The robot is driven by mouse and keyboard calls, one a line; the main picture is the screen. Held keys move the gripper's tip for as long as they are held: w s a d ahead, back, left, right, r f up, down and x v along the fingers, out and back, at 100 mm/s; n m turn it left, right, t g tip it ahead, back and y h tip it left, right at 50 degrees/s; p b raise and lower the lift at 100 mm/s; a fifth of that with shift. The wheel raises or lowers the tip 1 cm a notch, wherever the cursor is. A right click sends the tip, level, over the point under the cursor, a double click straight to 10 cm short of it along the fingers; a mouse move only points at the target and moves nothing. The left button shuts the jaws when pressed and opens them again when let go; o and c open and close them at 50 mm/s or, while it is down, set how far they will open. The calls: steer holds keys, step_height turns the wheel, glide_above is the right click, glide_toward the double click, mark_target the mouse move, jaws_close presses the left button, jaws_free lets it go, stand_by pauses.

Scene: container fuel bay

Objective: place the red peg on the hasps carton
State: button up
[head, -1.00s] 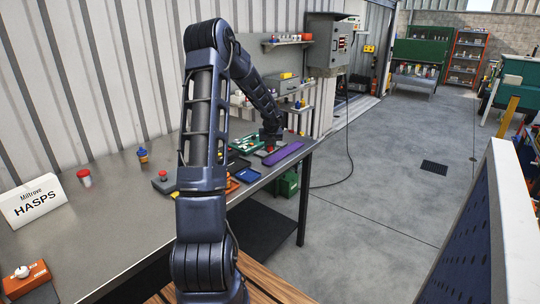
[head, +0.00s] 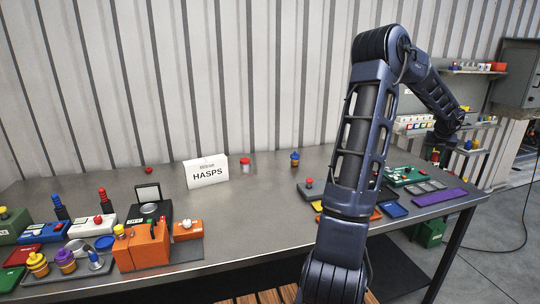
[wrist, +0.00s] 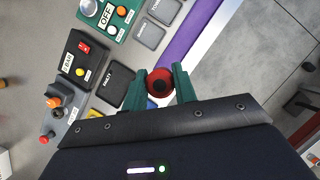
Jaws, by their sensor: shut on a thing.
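The hasps carton (head: 206,182) is a white box lettered HASPS, upright on the workbench left of centre in the head view. My gripper (wrist: 160,88) has its two green fingers shut on the red peg (wrist: 159,75), seen as a round red end with a dark centre. In the head view my gripper (head: 437,153) is small, at the far right end of the bench, well away from the carton. The carton is not in the wrist view.
A red-lidded jar (head: 245,166) stands just right of the carton, with a blue bottle (head: 295,159) farther right. Lockout devices, including an orange box (head: 143,248), crowd the left bench. A purple strip (head: 440,197) lies at the right. Bare bench lies before the carton.

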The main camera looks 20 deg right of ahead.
steer(key=w+a+r+n+y, duration=0.1)
steer(key=w+a+n, duration=0.1)
steer(key=w+a, duration=0.45)
steer(key=w+a+r+n+t, duration=0.1)
steer(key=w+a, duration=0.2)
steer(key=w, duration=0.6)
steer(key=w+a+r+n+y, duration=0.1)
steer(key=w+a+n, duration=0.1)
steer(key=w+a, duration=0.45)
steer(key=w+a+r+n+y, duration=0.1)
steer(key=w+a+r+n, duration=0.1)
steer(key=w+a, duration=0.85)
steer(key=w+a+r+n, duration=0.1)
steer(key=w+a+n, duration=0.1)
steer(key=w+a, duration=0.8)
step_height(320, 180, up, 6)
steer(key=r+n+g+y, duration=0.1)
steer(key=n+y, duration=0.2)
steer(key=n, duration=0.6)
glide_above(203, 159)
steer(key=d, duration=0.1)
steer(key=f, duration=2)
steer(key=shift+s+f, duration=0.15)
steer(key=shift+s, duration=0.2)
